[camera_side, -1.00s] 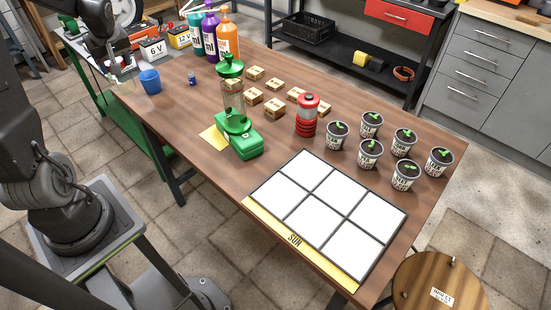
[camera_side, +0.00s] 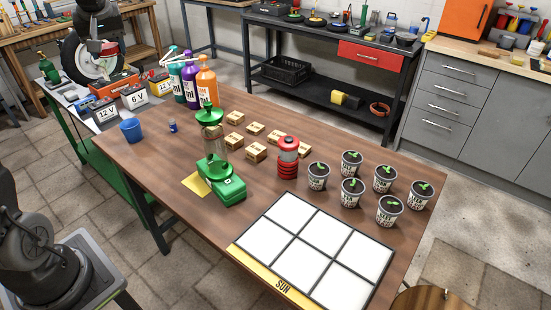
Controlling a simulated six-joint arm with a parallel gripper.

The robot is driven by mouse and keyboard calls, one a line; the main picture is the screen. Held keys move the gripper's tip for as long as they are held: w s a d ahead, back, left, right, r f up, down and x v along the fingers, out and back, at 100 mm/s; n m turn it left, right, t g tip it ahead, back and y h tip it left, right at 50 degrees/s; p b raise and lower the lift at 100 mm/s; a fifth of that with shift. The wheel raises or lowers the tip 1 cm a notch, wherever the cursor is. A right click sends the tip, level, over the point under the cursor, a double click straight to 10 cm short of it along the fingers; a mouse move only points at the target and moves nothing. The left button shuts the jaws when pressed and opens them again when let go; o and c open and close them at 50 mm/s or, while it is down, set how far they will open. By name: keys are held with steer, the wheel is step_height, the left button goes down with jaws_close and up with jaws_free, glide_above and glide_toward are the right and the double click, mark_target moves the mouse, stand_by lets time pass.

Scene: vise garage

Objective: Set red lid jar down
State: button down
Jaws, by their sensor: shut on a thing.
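My gripper (camera_side: 109,47) is at the upper left, above the far left end of the wooden table and the tool cart. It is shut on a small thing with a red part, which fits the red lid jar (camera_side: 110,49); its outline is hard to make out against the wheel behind. The thing is held up in the air, apart from the table. Another red-topped jar (camera_side: 287,158) with a clear middle and a red ringed base stands upright on the table, well away from my gripper.
A blue cup (camera_side: 131,130) and a small blue can stand at the table's left. Tall bottles (camera_side: 190,82) stand behind them. A green-lidded jar stands on a green base (camera_side: 225,186). The front left table top is bare.

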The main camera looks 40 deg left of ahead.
steer(key=w+d+m+t, duration=0.1)
steer(key=w+d+m, duration=0.3)
steer(key=w+d, duration=0.5)
steer(key=d+m+t+h, duration=0.3)
steer(key=d+m, duration=0.7)
steer(key=d, duration=2.4)
step_height(320, 180, down, 28)
steer(key=g+h, duration=0.1)
steer(key=shift+w+a, duration=0.2)
steer(key=shift+a, duration=0.1)
steer(key=shift+f, duration=0.15)
steer(key=shift+f, duration=0.1)
steer(key=shift+c, duration=1.8)
jaws_free()
